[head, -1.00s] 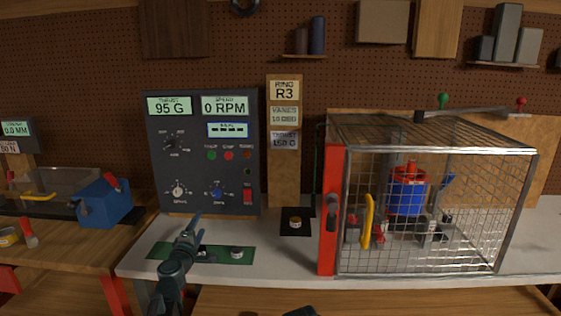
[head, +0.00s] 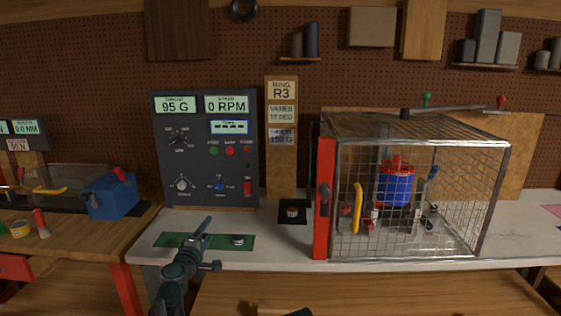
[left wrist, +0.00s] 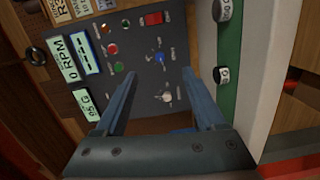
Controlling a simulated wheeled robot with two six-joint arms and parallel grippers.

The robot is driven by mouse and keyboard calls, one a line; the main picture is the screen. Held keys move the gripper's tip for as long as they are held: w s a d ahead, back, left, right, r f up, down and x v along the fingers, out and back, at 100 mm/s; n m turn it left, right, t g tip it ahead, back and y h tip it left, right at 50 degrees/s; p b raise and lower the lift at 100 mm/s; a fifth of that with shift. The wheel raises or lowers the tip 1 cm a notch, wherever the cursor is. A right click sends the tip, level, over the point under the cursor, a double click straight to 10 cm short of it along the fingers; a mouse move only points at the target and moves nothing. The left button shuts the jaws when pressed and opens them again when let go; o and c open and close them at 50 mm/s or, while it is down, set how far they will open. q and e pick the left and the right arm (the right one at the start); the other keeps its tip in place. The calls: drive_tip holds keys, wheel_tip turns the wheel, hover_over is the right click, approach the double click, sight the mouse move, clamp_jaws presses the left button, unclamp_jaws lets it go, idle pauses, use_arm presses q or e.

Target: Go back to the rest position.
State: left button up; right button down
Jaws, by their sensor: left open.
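My left gripper (head: 205,229) is in the head view, above the front edge of the white bench top, over the green mat (head: 168,240). In the left wrist view its two fingers (left wrist: 160,75) are apart with nothing between them. Beyond them is the dark control panel (left wrist: 140,42), which reads 95 G and 0 RPM in the head view (head: 205,150). My right gripper cannot be made out; only an unclear dark piece shows at the bottom edge.
A wire cage (head: 420,180) with a red door post (head: 325,195) and yellow handle (head: 357,208) stands at the right, around a blue and red ducted rotor (head: 396,182). A black pad (head: 292,218) lies mid-bench. A blue block (head: 112,197) is on the left bench.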

use_arm(q)
drive_tip(key=s+d+f+m+g+h+p, duration=0.25)
drive_tip(key=s+d+f+m+g, duration=0.3)
drive_tip(key=d, duration=0.55)
drive_tip(key=s+d+f+m+g+h+p, duration=0.1)
drive_tip(key=s+d+f+m+g+h, duration=0.2)
drive_tip(key=s+d+m, duration=0.65)
drive_tip(key=s+d+f+m+g+y+p, duration=0.2)
drive_tip(key=s+d+f+g+y, duration=0.15)
drive_tip(key=s+g, duration=0.4)
drive_tip(key=s+a+f+m+g+y+p, duration=0.1)
drive_tip(key=s+a+y, duration=0.4)
drive_tip(key=s, duration=0.7)
drive_tip(key=shift+s+a+f+m+g+y, duration=0.15)
drive_tip(key=shift+a+f+m+g+y, duration=0.35)
drive_tip(key=shift+a, duration=0.55)
drive_tip(key=shift+d, duration=0.1)
